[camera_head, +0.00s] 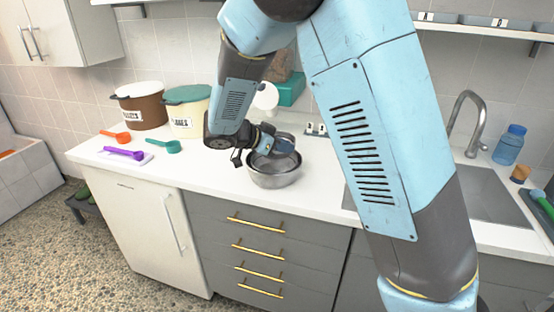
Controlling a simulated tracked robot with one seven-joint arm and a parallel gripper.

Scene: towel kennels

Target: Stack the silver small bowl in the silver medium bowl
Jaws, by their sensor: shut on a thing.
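The silver medium bowl (272,181) stands upright on the white counter. My gripper (268,150) is at its upper rim, coming in from the left, and is shut on a silver bowl (286,158), which looks like the small one. The held bowl is at the mouth of the medium bowl and overlaps it in the picture. I cannot tell whether it touches the inside. My gripper hides part of both bowls, and the fingertips are too small to make out clearly.
On the counter (225,167) to the left are a brown tub (142,112), a cream tub (188,122) with a green lid, and orange (122,137), purple (123,153) and green (166,147) scoops. A sink (490,195) and tap (466,112) are right. My arm hides the middle.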

